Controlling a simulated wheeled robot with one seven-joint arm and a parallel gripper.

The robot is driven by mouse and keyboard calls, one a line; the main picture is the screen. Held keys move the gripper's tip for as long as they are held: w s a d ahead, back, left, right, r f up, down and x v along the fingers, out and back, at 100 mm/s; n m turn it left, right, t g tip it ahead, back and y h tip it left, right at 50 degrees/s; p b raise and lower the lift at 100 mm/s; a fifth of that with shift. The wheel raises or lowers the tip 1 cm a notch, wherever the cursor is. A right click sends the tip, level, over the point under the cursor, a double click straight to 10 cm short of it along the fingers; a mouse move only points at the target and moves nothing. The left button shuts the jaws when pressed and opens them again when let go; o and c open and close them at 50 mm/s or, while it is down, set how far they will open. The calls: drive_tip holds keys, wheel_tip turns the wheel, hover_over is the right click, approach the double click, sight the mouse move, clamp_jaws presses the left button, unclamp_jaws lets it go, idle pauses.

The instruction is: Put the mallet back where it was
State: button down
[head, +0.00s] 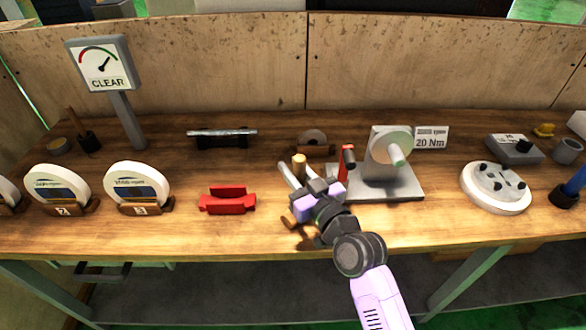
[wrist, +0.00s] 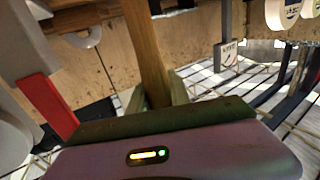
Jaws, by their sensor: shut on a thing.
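The mallet shows as a wooden handle (wrist: 148,55) in the wrist view, running up from between my gripper's fingers (wrist: 155,98). My gripper is shut on that handle. In the head view my gripper (head: 298,182) is over the middle of the bench, with a short wooden end (head: 299,164) showing at its fingers. The mallet's head cannot be made out in either view. A red cradle (head: 228,201) stands empty on the bench to the left of my gripper. I cannot tell whether it is the mallet's place.
A grey fixture (head: 385,185) with a disc and a red post (head: 344,165) stands close to the right of my gripper. Wheels in wooden stands (head: 139,188) are at the left. A gauge sign (head: 102,64) stands behind them. The bench front between cradle and gripper is clear.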

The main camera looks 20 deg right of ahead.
drive_tip(key=shift+f, duration=0.15)
drive_tip(key=c, duration=1.2)
unclamp_jaws()
drive_tip(key=shift+s+d+b, duration=0.3)
drive_tip(key=shift+s+b, duration=0.3)
drive_tip(key=shift+s, duration=1.4)
drive_tip(key=shift+s+d+b, duration=0.35)
drive_tip(key=shift+s+b, duration=0.3)
drive_tip(key=shift+s, duration=1.3)
drive_tip(key=shift+s+d+b, duration=0.3)
drive_tip(key=shift+s+b, duration=0.3)
drive_tip(key=shift+s, duration=1.4)
